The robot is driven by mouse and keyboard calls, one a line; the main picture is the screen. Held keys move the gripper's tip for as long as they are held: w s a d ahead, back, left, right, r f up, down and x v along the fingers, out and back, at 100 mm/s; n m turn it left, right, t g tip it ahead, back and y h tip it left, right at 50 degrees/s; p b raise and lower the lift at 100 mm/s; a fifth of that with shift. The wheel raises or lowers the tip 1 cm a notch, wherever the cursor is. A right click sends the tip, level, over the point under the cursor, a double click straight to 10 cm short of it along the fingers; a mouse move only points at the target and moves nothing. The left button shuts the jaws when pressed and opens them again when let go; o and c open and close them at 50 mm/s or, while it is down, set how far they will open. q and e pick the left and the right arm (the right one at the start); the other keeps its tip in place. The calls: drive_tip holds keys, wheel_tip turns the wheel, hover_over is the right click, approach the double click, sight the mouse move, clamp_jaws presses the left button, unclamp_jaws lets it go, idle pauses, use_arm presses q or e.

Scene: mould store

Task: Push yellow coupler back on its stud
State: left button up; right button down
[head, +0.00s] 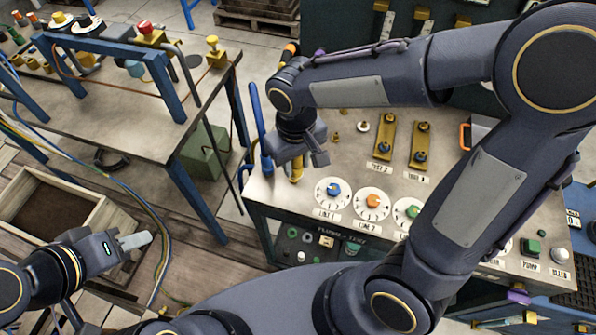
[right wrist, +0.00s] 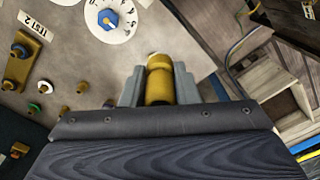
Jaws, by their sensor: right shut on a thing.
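The yellow coupler (head: 297,170) is at the left part of the control bench top, below my right gripper (head: 303,160). In the right wrist view the yellow coupler (right wrist: 160,82) is between the two grey fingers of my right gripper (right wrist: 160,90), which are shut on it. Whatever is under the coupler is hidden, so I cannot tell how it sits on a stud. My left gripper (head: 135,241) is far to the left, over the floor beside a wooden crate. Nothing shows in its grey fingers, and the gap between them cannot be made out.
The bench top (head: 262,190) carries numbered dials, including a blue-knobbed one (head: 334,190) near the coupler. Two brass plates (head: 383,137) lie further back. A blue upright handle (head: 260,125) stands at the bench's left edge. The wooden crate (head: 98,215) is at lower left.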

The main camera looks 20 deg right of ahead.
drive_tip(key=shift+n, duration=0.4)
drive_tip(key=w+f+b, duration=0.2)
drive_tip(key=w+f, duration=0.1)
drive_tip(key=w+f+b, duration=0.1)
drive_tip(key=shift+w+d+f, duration=0.15)
drive_tip(key=shift+d+f, duration=0.15)
drive_tip(key=shift+d, duration=0.05)
drive_tip(key=shift+f+b, duration=1.05)
drive_tip(key=shift+f, duration=0.15)
drive_tip(key=shift+f+b, duration=1.25)
drive_tip(key=shift+f, duration=0.3)
idle(1.9)
drive_tip(key=c, duration=1)
unclamp_jaws()
drive_tip(key=shift+c, duration=0.2)
wheel_tip(320, 180, up, 8)
drive_tip(key=shift+f, duration=0.1)
